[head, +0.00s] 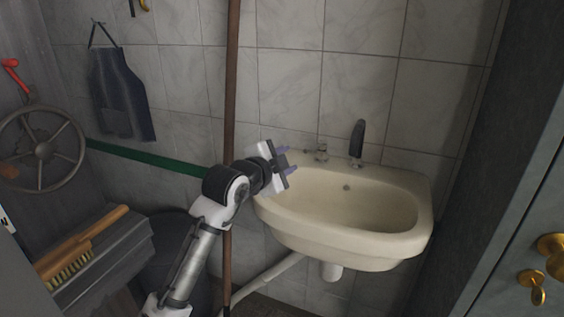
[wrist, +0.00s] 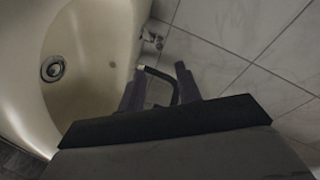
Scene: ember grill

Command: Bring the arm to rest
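My gripper (head: 288,165) is raised in front of the tiled wall, above the left rim of a cream washbasin (head: 292,224). In the wrist view my gripper (wrist: 160,70) has its two dark fingers spread apart. A dark tap spout (head: 358,138) stands at the back of the basin, to the right of my gripper. A dark curved piece (wrist: 160,82) shows between the fingers in the wrist view and looks like that tap; nothing appears to be gripped.
A small valve (head: 321,153) sits on the wall close to my gripper. A brown pole (head: 231,80) stands beside my arm. A brush (head: 85,245) lies on a grey box at left. A handwheel (head: 40,148) and an apron (head: 121,95) are further left; a dark cabinet (head: 510,180) is at right.

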